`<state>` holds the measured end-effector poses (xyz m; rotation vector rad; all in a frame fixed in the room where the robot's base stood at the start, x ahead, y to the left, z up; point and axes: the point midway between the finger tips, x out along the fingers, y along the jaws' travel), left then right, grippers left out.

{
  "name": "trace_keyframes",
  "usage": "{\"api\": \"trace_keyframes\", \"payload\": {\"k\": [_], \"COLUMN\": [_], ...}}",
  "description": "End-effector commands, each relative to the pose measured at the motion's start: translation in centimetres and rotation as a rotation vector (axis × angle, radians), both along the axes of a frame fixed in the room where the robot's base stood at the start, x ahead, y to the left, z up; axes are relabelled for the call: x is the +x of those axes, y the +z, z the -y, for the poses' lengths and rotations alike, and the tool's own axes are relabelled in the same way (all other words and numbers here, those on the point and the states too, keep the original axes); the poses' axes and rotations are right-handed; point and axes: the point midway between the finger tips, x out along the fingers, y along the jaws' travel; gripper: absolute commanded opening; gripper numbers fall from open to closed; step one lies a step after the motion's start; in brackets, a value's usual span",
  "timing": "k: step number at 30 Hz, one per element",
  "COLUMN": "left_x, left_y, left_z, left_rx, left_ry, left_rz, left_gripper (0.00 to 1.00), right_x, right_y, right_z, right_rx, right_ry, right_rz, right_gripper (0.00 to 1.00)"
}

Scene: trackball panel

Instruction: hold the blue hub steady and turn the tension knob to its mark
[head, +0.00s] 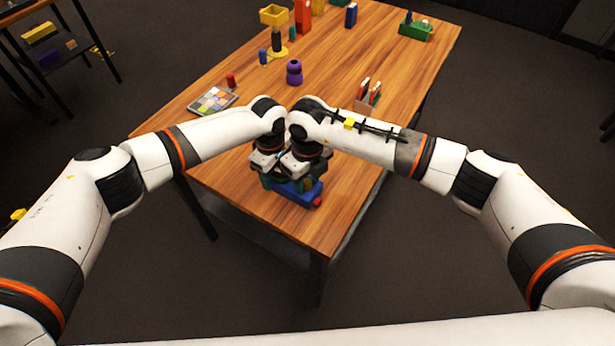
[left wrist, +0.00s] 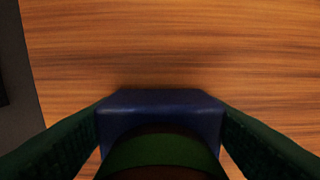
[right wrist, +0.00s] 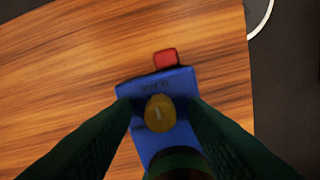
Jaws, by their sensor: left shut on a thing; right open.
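The blue hub (head: 299,194) lies near the table's front corner, partly hidden by my grippers. My left gripper (left wrist: 160,115) is shut on it; green fingers press both sides of the blue body, and a green round part (left wrist: 160,152) sits on top. In the right wrist view the hub (right wrist: 152,146) carries a yellow-orange knob (right wrist: 160,113) with a pale line on it, and a red block (right wrist: 166,59) at its end. My right gripper (right wrist: 161,104) is open above the hub, its fingertips on either side of the knob. I cannot tell whether they touch it.
The wooden table (head: 350,215) is bare around the hub, and its front edge is close. Farther back are a colour-tile tray (head: 213,101), a purple stacked piece (head: 294,72), a small holder (head: 367,103) and a green block (head: 415,30). My two wrists are very close together.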

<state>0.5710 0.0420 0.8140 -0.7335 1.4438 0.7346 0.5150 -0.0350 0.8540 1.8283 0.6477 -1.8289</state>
Motion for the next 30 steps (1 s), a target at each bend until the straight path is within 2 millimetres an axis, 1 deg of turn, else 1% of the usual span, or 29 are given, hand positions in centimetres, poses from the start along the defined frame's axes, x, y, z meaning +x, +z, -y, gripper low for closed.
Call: {"api": "trace_keyframes", "payload": {"k": [1,2,6,9,15,20,26,30], "left_x": [0.02,0.02,0.02,0.02,0.03,0.02,0.03,0.03], "left_y": [0.04,0.04,0.04,0.04,0.04,0.04,0.03,0.02], "left_z": [0.01,0.01,0.02,0.02,0.01,0.00,-0.02,-0.02], "left_rx": [-0.001,-0.001,-0.001,-0.001,-0.001,-0.001,0.000,0.001], "left_ry": [0.000,0.000,0.000,0.000,0.000,0.000,0.000,0.000], "left_rz": [0.001,0.001,0.001,0.001,0.001,0.001,0.000,0.001], "left_gripper": [0.37,0.37,0.37,0.37,0.37,0.37,0.37,0.37], "right_x": [-0.01,-0.01,0.00,0.01,0.01,0.05,0.08,0.06], "right_y": [0.01,0.02,0.04,0.05,0.07,0.09,0.12,0.12], "right_z": [-0.01,-0.01,0.00,0.01,0.02,0.04,0.07,0.08], "right_rx": [0.000,0.000,0.000,0.000,0.000,-0.002,-0.001,-0.002], "right_ry": [0.000,0.000,0.000,0.000,0.009,0.054,0.176,0.298], "right_rz": [0.000,0.000,0.000,0.000,0.000,0.001,0.001,0.001], "right_gripper": [0.41,0.38,0.15,0.00,0.00,0.00,0.00,0.00]}}
